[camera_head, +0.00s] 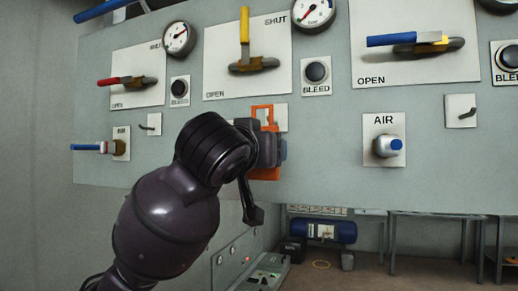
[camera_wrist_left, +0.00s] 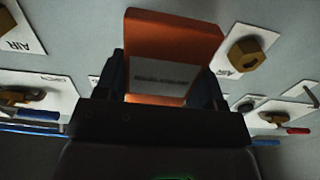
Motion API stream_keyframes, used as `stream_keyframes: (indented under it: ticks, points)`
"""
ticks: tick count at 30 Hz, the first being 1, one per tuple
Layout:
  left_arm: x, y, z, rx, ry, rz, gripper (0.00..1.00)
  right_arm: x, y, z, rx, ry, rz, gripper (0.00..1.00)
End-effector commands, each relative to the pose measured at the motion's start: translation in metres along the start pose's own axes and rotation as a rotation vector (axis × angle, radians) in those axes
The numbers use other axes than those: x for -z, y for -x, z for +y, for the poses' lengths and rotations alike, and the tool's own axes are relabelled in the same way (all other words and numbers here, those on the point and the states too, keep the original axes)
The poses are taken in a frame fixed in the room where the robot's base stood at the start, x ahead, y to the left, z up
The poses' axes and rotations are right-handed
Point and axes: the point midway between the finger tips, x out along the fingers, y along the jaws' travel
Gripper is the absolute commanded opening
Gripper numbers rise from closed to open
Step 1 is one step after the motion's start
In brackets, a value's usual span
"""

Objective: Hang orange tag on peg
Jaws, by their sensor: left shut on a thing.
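The orange tag (camera_head: 263,173) is in my left gripper (camera_head: 270,146), which is shut on its middle, in front of the grey panel. The tag's open orange top frame (camera_head: 263,108) rises above the gripper, over a white plate (camera_head: 281,117). Any peg on that plate is hidden, and I cannot tell whether the tag touches one. In the left wrist view the tag (camera_wrist_left: 175,33) stands up between the two dark fingers of my left gripper (camera_wrist_left: 162,82), with a pale label facing the camera. My right gripper is in neither view.
Small plates with dark pegs sit left (camera_head: 150,126) and right (camera_head: 461,112) on the panel (camera_head: 330,160). Yellow (camera_head: 244,25), red (camera_head: 108,81) and blue (camera_head: 390,40) valve handles stick out around the tag. An AIR fitting (camera_head: 388,146) protrudes to the right.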

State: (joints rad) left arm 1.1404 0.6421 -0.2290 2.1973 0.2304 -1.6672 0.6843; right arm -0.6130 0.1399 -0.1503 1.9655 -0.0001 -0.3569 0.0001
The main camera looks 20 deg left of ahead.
Motion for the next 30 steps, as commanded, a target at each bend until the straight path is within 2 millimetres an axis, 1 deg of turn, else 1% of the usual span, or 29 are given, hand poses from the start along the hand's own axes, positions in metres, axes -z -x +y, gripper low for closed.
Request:
stream_keyframes:
  ticks: [28, 30]
  points:
    - [-0.001, -0.046, 0.000, 0.001, 0.000, -0.002, 0.34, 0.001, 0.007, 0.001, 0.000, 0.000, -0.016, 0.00]
    - [-0.004, -0.049, 0.000, 0.000, 0.001, -0.001, 0.34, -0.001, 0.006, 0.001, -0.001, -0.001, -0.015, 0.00]
